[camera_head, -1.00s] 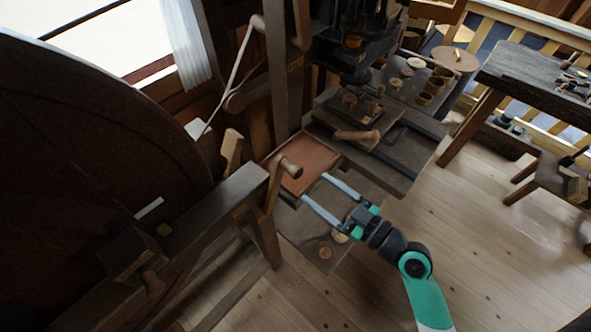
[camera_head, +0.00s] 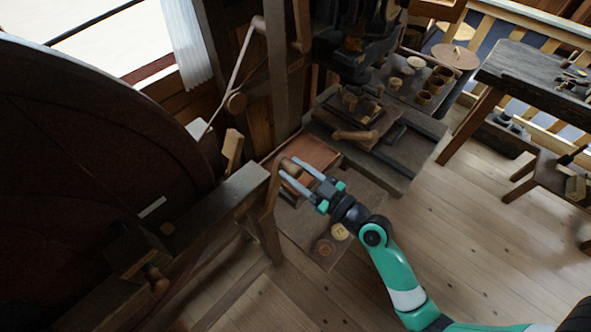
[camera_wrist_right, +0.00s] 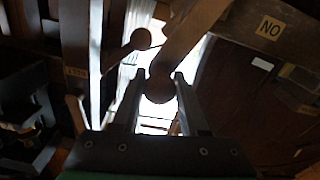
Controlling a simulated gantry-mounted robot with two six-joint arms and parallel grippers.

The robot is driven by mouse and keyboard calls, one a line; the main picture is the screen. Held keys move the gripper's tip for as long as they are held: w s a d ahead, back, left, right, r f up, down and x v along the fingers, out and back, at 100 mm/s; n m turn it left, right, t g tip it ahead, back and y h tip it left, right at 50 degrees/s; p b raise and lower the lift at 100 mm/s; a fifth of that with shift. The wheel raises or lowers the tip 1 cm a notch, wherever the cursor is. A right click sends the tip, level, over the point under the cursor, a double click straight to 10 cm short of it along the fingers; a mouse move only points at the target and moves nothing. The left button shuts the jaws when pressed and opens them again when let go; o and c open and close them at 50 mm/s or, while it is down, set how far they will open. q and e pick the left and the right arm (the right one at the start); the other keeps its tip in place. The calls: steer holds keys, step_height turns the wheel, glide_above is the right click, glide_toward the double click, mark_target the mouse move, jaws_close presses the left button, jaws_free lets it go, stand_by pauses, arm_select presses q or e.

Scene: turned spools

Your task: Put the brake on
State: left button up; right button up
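A wooden lever (camera_head: 271,196) with a rounded knob (camera_head: 289,168) stands at the end of the dark beam beside the big wheel. My right gripper (camera_head: 288,166) is at this knob, its two fingers parted. In the right wrist view the round knob (camera_wrist_right: 160,86) shows between the fingertips (camera_wrist_right: 160,76), one on each side; whether they touch it I cannot tell. Another peg-like handle (camera_head: 155,280) sits on a block low against the wheel (camera_head: 80,150). I cannot tell from labels which part is the brake. My left gripper is not in view.
A reddish tray (camera_head: 312,152) lies just behind my right gripper. A dark bench (camera_head: 390,168) with cups and tools stands behind it.

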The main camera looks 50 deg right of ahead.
jaws_close()
stand_by(0.9)
